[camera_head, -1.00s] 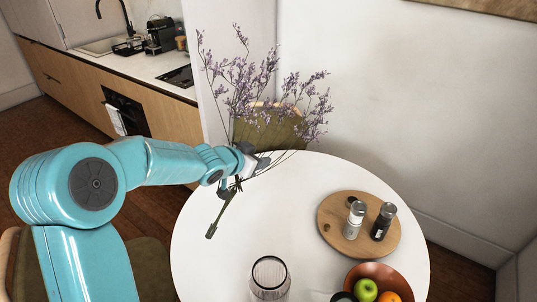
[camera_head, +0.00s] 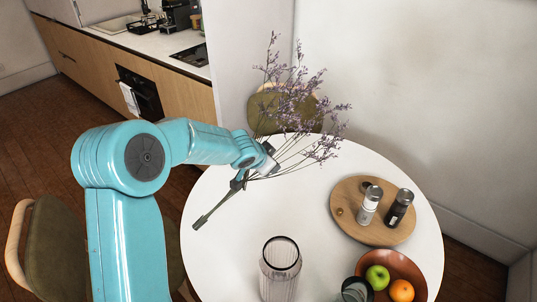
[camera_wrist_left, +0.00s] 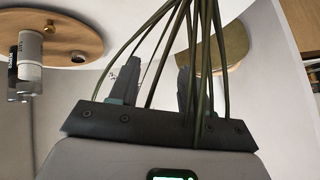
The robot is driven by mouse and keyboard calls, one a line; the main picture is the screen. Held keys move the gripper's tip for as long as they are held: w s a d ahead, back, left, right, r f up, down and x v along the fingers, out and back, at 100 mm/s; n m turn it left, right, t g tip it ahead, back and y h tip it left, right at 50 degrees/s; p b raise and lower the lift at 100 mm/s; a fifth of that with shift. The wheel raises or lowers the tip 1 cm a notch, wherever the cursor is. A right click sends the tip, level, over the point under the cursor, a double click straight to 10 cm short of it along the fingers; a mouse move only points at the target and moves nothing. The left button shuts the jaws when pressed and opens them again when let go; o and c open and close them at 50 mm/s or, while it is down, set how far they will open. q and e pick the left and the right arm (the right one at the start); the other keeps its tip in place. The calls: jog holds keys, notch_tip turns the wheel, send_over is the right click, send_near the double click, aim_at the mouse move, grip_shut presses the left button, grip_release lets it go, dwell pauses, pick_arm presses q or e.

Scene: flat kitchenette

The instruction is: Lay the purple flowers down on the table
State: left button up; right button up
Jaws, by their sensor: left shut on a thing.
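The purple flowers (camera_head: 300,100) are a loose bunch on thin dark stems, tilted up and to the right over the far part of the white round table (camera_head: 225,255). My left gripper (camera_head: 268,165) is shut on the stems and holds the bunch above the table. The stem ends point down to the left. In the left wrist view the stems (camera_wrist_left: 160,50) run between the fingers of my left gripper (camera_wrist_left: 155,88); the blossoms are mostly out of that view. My right gripper is not in view.
A round wooden board (camera_head: 350,225) carries a white shaker (camera_head: 369,206) and a black shaker (camera_head: 399,208). A copper bowl (camera_head: 415,270) of fruit, a dark cup (camera_head: 354,290) and a clear ribbed vase (camera_head: 280,270) stand near the front. The table's left and middle are clear.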

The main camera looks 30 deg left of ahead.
pick_arm(q)
jog(key=f+g, duration=0.1)
jog(key=f, duration=0.3)
jog(key=f+g+y+b, duration=0.1)
jog(key=f, duration=0.4)
jog(key=f+m+g, duration=0.1)
jog(key=f+g, duration=0.1)
jog(key=f, duration=0.3)
jog(key=shift+s+a+f+y+b, duration=0.15)
jog(key=shift+s+f+y+b, duration=0.15)
jog(key=shift+y+b, duration=0.1)
jog(key=shift+f+b, duration=0.8)
jog(key=shift+b, duration=0.2)
jog(key=o, duration=1.1)
jog(key=shift+o, duration=0.2)
jog(key=v, duration=1.6)
jog(key=shift+r+b, duration=0.2)
jog(key=shift+b, duration=0.2)
